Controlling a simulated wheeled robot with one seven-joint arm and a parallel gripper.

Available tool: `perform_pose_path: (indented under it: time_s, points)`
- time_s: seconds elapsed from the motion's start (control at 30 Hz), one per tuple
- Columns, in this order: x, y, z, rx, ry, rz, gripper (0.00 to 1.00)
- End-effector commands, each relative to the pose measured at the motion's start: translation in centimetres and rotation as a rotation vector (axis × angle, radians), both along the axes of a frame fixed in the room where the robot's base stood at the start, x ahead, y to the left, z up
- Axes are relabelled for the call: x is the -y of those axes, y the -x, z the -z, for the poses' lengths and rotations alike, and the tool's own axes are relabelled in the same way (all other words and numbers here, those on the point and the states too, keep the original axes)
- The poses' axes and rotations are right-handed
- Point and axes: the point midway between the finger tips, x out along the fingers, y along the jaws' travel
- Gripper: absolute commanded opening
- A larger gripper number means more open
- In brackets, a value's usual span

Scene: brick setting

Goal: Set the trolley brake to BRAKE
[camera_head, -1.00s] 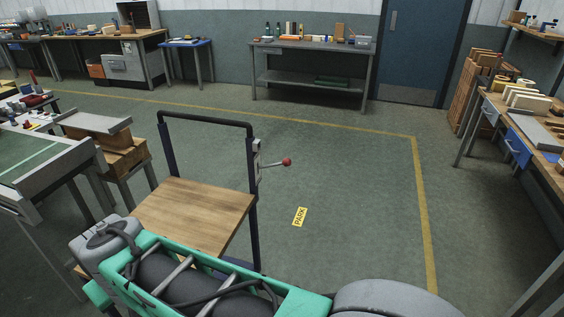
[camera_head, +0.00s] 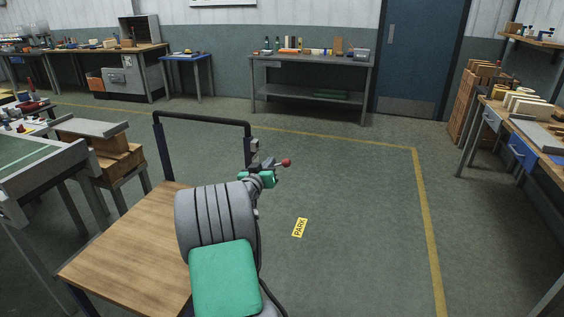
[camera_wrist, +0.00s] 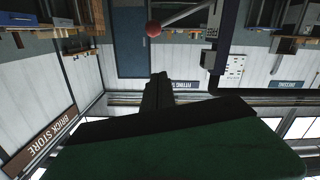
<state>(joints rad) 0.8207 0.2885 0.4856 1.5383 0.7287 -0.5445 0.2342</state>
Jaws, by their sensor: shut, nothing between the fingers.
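The trolley has a wooden deck (camera_head: 120,245) and a black handle bar (camera_head: 200,118). The brake lever's red ball knob (camera_head: 286,163) sticks out to the right of the trolley's right post. In the wrist view, which looks upside down, the red knob (camera_wrist: 154,29) sits at the end of a grey rod (camera_wrist: 185,15) leading to the dark post (camera_wrist: 227,40). My gripper (camera_head: 268,164) is shut and empty, just left of the knob in the head view. My dark fingers (camera_wrist: 160,82) also show in the wrist view, apart from the knob in the picture. My gripper hides part of the lever.
A grey bench (camera_head: 310,62) stands at the back wall, a workbench (camera_head: 540,145) at the right.

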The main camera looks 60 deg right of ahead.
Motion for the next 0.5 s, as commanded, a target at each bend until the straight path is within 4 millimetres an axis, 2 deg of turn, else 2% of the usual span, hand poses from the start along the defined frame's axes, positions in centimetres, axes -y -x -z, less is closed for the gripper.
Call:
perform_pose_path:
  time_s: [0.17,0.5]
  points:
    - [1.7,-0.2,0.0,0.0,-0.002,0.001,0.0]
    - [8.9,-1.2,0.5,0.001,-0.002,0.001,0.0]
